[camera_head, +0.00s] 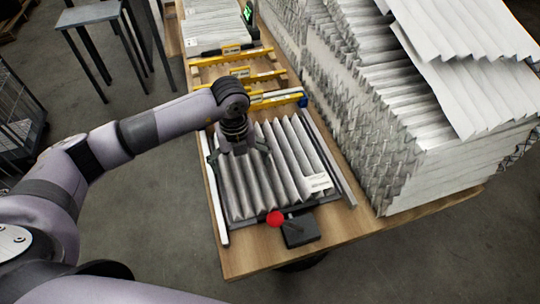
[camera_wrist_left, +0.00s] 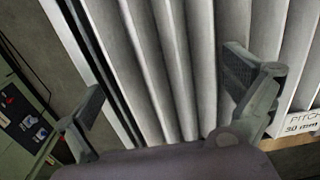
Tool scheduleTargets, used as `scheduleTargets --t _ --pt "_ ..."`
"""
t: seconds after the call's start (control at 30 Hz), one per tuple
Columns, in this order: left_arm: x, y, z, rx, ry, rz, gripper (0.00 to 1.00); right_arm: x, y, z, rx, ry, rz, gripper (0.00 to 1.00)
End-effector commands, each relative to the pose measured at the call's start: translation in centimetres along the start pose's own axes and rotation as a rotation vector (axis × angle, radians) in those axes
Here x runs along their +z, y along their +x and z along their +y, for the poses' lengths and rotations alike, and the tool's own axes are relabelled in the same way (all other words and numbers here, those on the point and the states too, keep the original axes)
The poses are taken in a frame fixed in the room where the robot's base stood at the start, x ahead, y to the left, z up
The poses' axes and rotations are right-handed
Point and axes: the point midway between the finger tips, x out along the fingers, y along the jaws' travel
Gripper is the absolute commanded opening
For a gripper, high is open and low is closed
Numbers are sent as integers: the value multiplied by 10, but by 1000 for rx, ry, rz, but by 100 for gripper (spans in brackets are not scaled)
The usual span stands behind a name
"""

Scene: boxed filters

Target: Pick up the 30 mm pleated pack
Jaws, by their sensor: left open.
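A grey-white pleated pack (camera_head: 290,160) lies on the near end of the wooden bench, between two metal side rails. Its pleats also fill much of the left wrist view (camera_wrist_left: 190,60). A white label (camera_head: 317,182) sits at its right edge; in the wrist view the label (camera_wrist_left: 306,124) reads "PITCH 30 mm". My left gripper (camera_head: 238,154) is above the pack's far left part, fingers apart with nothing between them. In the wrist view its open fingers (camera_wrist_left: 163,78) spread across the pleats. Whether the fingertips touch the pack is unclear. My right gripper is not in view.
A black block with a red knob (camera_head: 276,218) stands at the pack's near edge. Yellow gauge bars (camera_head: 250,76) cross the bench behind it. Another pleated pack (camera_head: 215,25) lies farther back. A tall stack of pleated media (camera_head: 400,130) stands close on the right.

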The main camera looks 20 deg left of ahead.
Motion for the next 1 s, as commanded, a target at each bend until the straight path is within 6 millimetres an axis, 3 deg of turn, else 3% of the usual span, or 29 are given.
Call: scheduleTargets --t 0.33,0.87,1.0 --pt "0 11 0 0 1 -1 100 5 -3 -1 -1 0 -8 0" --pt "0 10 0 -1 1 -1 65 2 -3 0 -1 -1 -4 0" --pt "0 10 0 -1 1 -1 65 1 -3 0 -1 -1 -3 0"
